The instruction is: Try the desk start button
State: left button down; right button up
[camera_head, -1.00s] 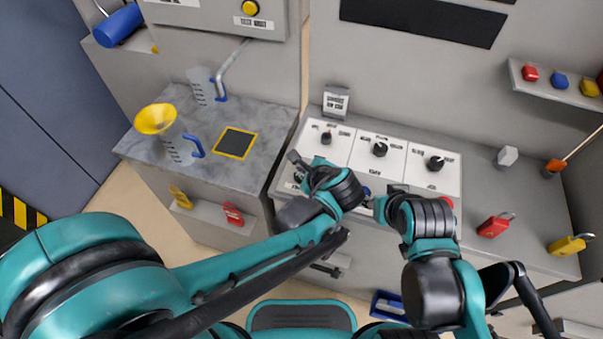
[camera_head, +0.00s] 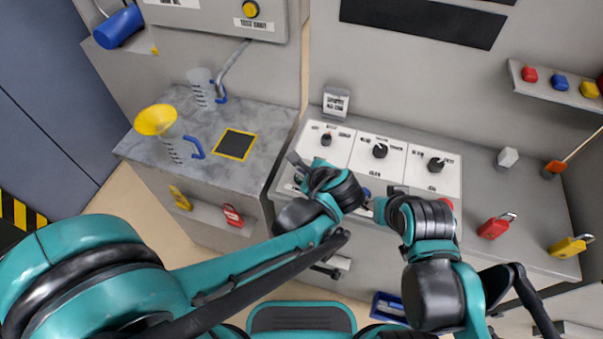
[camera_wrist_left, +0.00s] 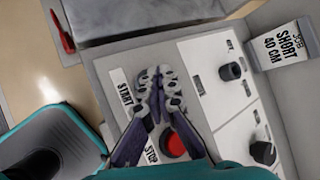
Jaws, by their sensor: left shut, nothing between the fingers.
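The control desk (camera_head: 343,152) has white panels with black knobs. In the left wrist view, a START label (camera_wrist_left: 122,90) and a STOP label (camera_wrist_left: 151,154) show on its face, with a red button (camera_wrist_left: 173,145) beside STOP. My left gripper (camera_wrist_left: 152,82) is shut and empty, with its fingertips over the desk beside the START label. The start button itself is not visible; the fingers cover that area. In the head view my left gripper (camera_head: 298,170) is at the desk's left end, partly hidden by its wrist. My right gripper (camera_head: 388,198) is over the desk's front, its fingers unclear.
A card reading SHORT 40 CM (camera_wrist_left: 283,44) stands behind the desk panels. A yellow funnel jug (camera_head: 170,135) and a black pad with yellow border (camera_head: 235,144) are on the left counter. Red (camera_head: 494,226) and yellow (camera_head: 570,246) padlocks lie at the right.

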pick_arm(q)
jog(key=shift+r+p, duration=0.4)
jog(key=shift+r, duration=0.3)
notch_tip(320, 180, up, 5)
jog(key=p, duration=0.4)
dwell(0.6)
